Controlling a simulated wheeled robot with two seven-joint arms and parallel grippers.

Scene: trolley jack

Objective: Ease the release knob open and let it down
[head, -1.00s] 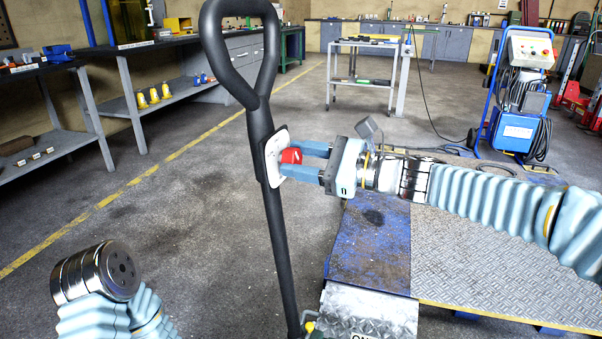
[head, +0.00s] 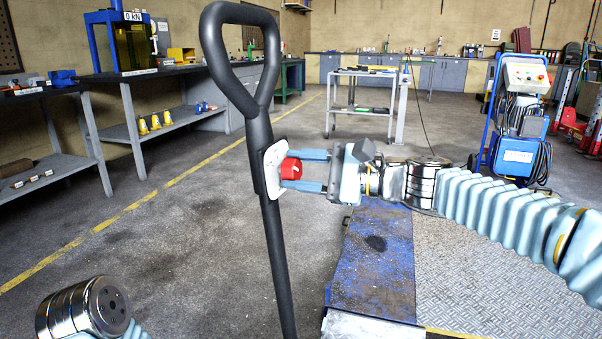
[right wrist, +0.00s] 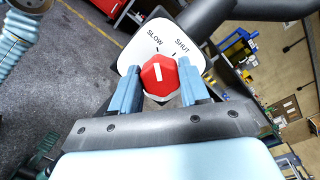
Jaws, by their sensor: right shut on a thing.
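The red release knob (head: 290,168) sits on a white plate (head: 272,168) on the black jack handle (head: 262,135), which stands upright with a loop grip on top. My right gripper (head: 300,170) reaches in from the right, its two blue fingers shut on the knob. In the right wrist view the red knob (right wrist: 160,74) sits between the fingers (right wrist: 158,88). The white plate (right wrist: 150,48) reads SLOW and SHUT, and the knob's white line points up, nearer the SLOW tick. My left gripper is out of view; only part of my left arm shows at lower left.
A blue and grey metal platform (head: 378,258) lies on the floor right of the handle. A workbench (head: 150,68) stands at left, a tool trolley (head: 362,100) behind, and a blue wheeled unit (head: 515,130) at right. The floor left of the handle is clear.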

